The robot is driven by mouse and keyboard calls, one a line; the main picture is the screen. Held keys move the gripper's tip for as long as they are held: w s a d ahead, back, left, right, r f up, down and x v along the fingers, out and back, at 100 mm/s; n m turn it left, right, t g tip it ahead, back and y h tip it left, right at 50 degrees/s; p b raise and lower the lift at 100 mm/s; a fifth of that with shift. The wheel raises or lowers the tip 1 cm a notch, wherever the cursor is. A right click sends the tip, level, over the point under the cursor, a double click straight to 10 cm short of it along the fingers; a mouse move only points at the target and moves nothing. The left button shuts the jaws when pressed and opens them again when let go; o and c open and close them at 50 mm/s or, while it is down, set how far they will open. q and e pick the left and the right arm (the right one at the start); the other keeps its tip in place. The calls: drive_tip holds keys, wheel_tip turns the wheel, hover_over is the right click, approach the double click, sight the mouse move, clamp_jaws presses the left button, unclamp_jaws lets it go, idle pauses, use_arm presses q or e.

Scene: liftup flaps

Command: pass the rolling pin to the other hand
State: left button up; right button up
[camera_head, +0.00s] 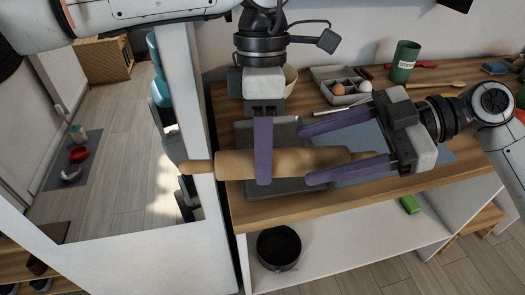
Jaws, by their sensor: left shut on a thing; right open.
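A wooden rolling pin (315,161) is held level in the air above the counter's front edge, its handles pointing left and right. My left gripper (263,170) comes down from above and is shut on the pin's body, left of its middle. One purple finger shows in front of the pin; the other is mostly hidden. My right gripper (304,156) reaches in from the right and is open. In the picture its purple fingers lie above and below the pin's right part; I cannot tell whether they touch it.
A dark tray (288,128) lies on the wooden counter behind the pin. A black pot (278,248) sits on the shelf below. A white panel (190,70) stands at the left.

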drive_tip(key=v, duration=0.7)
drive_tip(key=shift+w+d, duration=0.2)
drive_tip(key=shift+d, duration=0.05)
drive_tip(key=w+d+f+m+t+h, duration=0.45)
drive_tip(key=w+d+m+t, duration=0.35)
drive_tip(key=d+m+t, duration=0.25)
drive_tip(key=s+d+f+m+t+h, duration=0.1)
drive_tip(key=d+f+m+t+h, duration=0.15)
drive_tip(key=d+f+h, duration=0.4)
drive_tip(key=s+d+f+m+t+h, duration=0.1)
drive_tip(key=d+f+m+h, duration=0.15)
drive_tip(key=d, duration=0.65)
drive_tip(key=s+a+f+m+g, duration=0.1)
drive_tip(key=s+a+f, duration=0.15)
drive_tip(key=f, duration=0.45)
drive_tip(key=s+a+f+m+g, duration=0.1)
drive_tip(key=s+a+f, duration=0.1)
drive_tip(key=s+f, duration=0.35)
drive_tip(key=s+a+f+g, duration=0.1)
drive_tip(key=s+a+f, duration=0.1)
drive_tip(key=f, duration=0.6)
drive_tip(key=s+a+f, duration=0.3)
drive_tip(key=a, duration=0.2)
drive_tip(key=s+a+f+m+g+y, duration=0.1)
drive_tip(key=s+a+f, duration=0.2)
drive_tip(key=a, duration=0.3)
drive_tip(key=s+a+f+g+y, duration=0.1)
drive_tip(key=s+a+f, duration=0.3)
drive_tip(key=s+a, duration=0.1)
drive_tip(key=shift+a, duration=0.65)
